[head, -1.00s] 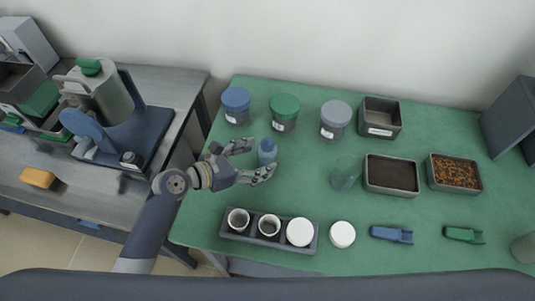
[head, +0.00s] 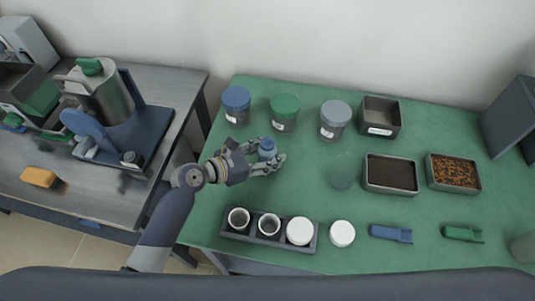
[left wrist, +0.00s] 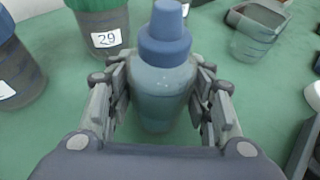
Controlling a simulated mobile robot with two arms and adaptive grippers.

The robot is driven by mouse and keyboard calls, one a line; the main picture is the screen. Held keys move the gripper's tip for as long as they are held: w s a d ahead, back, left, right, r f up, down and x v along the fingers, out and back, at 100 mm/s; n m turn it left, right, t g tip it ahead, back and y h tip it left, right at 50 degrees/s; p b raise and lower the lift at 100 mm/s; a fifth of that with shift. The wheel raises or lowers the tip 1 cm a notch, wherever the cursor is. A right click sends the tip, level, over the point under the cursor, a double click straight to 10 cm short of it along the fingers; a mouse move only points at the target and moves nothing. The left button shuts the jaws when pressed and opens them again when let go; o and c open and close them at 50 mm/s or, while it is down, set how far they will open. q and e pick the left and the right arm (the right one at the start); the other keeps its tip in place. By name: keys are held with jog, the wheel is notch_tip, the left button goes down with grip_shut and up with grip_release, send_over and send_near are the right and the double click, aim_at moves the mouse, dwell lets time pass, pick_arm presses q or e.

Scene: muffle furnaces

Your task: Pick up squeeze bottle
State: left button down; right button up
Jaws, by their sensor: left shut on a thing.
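The squeeze bottle (head: 267,149) has a blue cap and a translucent blue-grey body. It stands upright on the green table, left of the middle. My left gripper (head: 268,158) is shut on it, with one finger on each side of its body. In the left wrist view the squeeze bottle (left wrist: 163,85) fills the gap between the fingers of the left gripper (left wrist: 163,108). The bottle's lower end is partly hidden in the head view. My right gripper is not in view.
Blue-lidded (head: 236,106), green-lidded (head: 284,112) and grey-lidded jars (head: 334,119) stand behind the bottle. A clear beaker (head: 342,171) is to its right. A dark rack (head: 237,235) with white cups is in front. Trays (head: 391,188) stand further right.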

aim_at(268, 138)
pick_arm(q)
notch_tip(268, 138, up, 10)
jog(key=shift+r+p, duration=0.1)
jog(key=shift+p, duration=0.55)
